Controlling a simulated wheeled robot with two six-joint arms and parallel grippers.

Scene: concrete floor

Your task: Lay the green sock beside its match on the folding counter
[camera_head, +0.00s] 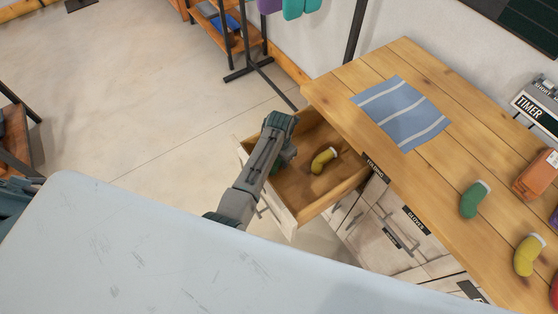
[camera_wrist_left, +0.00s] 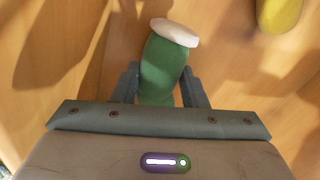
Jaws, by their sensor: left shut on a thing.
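My left gripper (camera_wrist_left: 160,88) is shut on a green sock (camera_wrist_left: 162,68) with a white cuff, seen in the left wrist view. A matching green sock (camera_head: 474,200) with a white cuff lies on the wooden folding counter (camera_head: 440,160). The right gripper does not show.
The open drawer (camera_head: 342,194) holds a yellow sock (camera_head: 323,160), also in the left wrist view (camera_wrist_left: 279,12). On the counter are a striped blue cloth (camera_head: 403,112), another yellow sock (camera_head: 528,255), an orange box (camera_head: 537,175) and a timer (camera_head: 537,112). Bare wood surrounds the green sock's left side.

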